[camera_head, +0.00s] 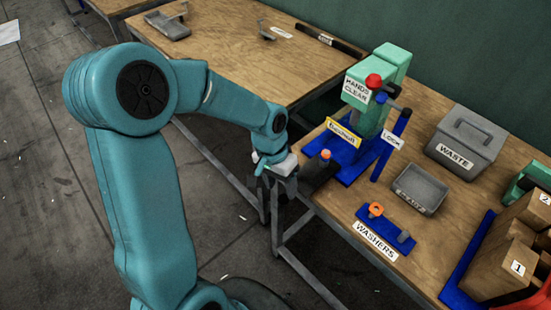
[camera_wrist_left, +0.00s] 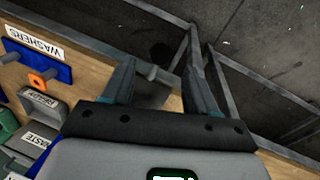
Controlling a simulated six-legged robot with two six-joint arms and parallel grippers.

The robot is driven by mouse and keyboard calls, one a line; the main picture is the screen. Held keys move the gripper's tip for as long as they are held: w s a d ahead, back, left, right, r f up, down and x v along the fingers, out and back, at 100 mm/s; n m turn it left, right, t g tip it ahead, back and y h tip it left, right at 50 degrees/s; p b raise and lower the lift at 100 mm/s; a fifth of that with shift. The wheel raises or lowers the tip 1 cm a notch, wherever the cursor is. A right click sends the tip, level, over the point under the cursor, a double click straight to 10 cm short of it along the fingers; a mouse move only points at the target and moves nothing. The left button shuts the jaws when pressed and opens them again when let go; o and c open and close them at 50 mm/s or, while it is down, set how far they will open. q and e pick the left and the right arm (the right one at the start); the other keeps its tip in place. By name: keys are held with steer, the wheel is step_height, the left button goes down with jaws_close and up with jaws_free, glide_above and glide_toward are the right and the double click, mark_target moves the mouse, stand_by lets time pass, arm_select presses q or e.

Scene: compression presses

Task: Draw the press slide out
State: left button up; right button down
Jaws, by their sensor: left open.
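The green press (camera_head: 362,105) stands on a blue base (camera_head: 362,165) at the table's left end, with a red knob on top and a "HANDS CLEAR" label. A dark slide piece with an orange-topped knob (camera_head: 325,154) shows at the press's front left, by the table edge. My left gripper (camera_head: 300,182) is at this edge, close beside the slide; its fingertips are hard to make out there. In the left wrist view the left gripper (camera_wrist_left: 160,65) is open, with a small grey peg (camera_wrist_left: 151,73) between its fingers. Contact cannot be told. My right gripper is not in view.
A grey waste bin (camera_head: 467,142), a small grey tray (camera_head: 420,188) and a blue washers stand (camera_head: 388,226) are right of the press. Brown boxes (camera_head: 497,268) stand at the far right. Another wooden table (camera_head: 235,45) is behind, with a gap between the tables.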

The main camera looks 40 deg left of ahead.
arm_select(q)
step_height(320, 180, up, 12)
steer(key=a, duration=0.2)
steer(key=shift+s+a+f, duration=0.1)
steer(key=shift+s+f, duration=0.05)
steer(key=shift+s, duration=0.05)
stand_by(0.4)
